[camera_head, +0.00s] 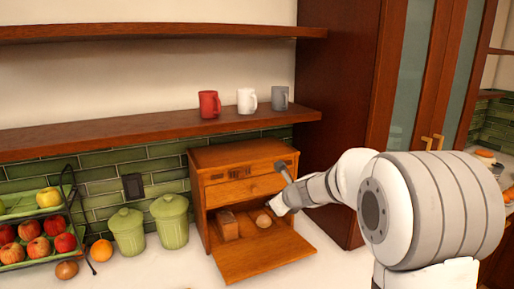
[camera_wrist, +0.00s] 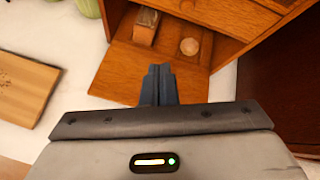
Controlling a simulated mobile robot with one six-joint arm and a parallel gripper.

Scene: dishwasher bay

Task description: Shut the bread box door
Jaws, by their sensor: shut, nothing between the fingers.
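The wooden bread box (camera_head: 200,190) stands on the counter against the green tile wall. Its door (camera_head: 262,260) is folded down and open, lying flat out in front. Inside are a brown block, perhaps a loaf (camera_head: 228,226), and a round bun (camera_head: 263,220). In the wrist view the open door (camera_wrist: 125,72) lies beyond and below my gripper (camera_wrist: 158,72). My gripper's fingers are shut together with nothing in them, and they overlap the door in the picture. Whether they touch it, I cannot tell. In the head view my arm reaches in from the right.
Two green canisters (camera_head: 128,232) stand left of the box, beside a fruit rack (camera_head: 38,240). A tall wooden cabinet (camera_head: 340,110) rises close on the right. A shelf with mugs (camera_head: 209,104) is above. A wooden board (camera_wrist: 25,88) lies at left in the wrist view.

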